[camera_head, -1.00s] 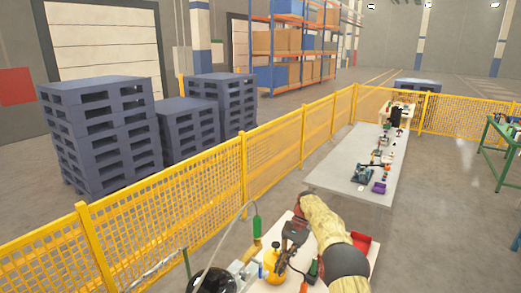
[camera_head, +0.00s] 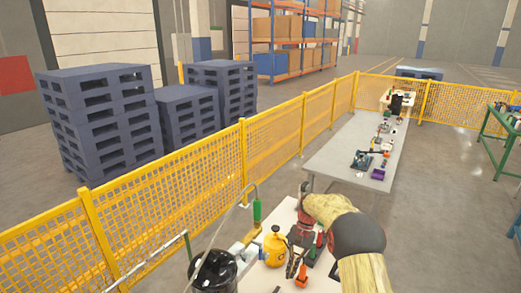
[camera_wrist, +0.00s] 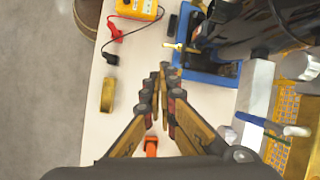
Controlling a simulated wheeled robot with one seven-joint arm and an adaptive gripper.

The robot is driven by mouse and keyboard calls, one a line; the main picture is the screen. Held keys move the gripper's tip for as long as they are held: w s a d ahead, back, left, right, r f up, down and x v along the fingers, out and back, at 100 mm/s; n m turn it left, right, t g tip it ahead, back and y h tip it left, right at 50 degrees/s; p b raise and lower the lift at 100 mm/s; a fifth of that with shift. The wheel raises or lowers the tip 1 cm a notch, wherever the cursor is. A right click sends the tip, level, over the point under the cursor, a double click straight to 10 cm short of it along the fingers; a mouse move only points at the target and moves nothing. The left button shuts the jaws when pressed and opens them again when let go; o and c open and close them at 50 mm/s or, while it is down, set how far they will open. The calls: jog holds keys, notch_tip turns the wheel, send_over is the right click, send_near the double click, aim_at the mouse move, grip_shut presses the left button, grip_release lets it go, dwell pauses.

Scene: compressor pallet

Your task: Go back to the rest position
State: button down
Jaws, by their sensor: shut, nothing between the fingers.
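My gripper (camera_wrist: 162,78) is shut and empty in the wrist view, its two fingers meeting above a pale work table (camera_wrist: 88,140). A small orange item (camera_wrist: 151,146) shows between the fingers near the palm, on the table below. In the head view my yellow-sleeved arm reaches over the near table (camera_head: 250,283). The gripper's fingertips cannot be made out clearly there.
The wrist view shows a yellow meter (camera_wrist: 137,9) with leads, a brass block (camera_wrist: 107,95) and a blue-framed item (camera_wrist: 212,72). A black tank (camera_head: 213,272) and yellow canister (camera_head: 275,246) stand near my arm. Yellow fencing (camera_head: 160,210) runs along the left.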

jog(key=s+d+r+n+t+h+b, duration=0.1)
jog(key=s+d+r+n+t+b, duration=0.15)
jog(key=s+r, duration=0.55)
jog(key=s+d+r+t+b, duration=0.1)
jog(key=s+b, duration=0.3)
jog(key=s, duration=0.6)
jog(key=s+d+r+n+t+h+b, duration=0.1)
jog(key=s+t+b, duration=0.3)
jog(key=s, duration=0.6)
jog(key=s+d+r+t+h+b, duration=0.1)
jog(key=s+d+t+b, duration=0.1)
jog(key=s+b, duration=0.4)
jog(key=s+d, duration=0.1)
jog(key=s, duration=0.4)
jog(key=shift+r, duration=0.4)
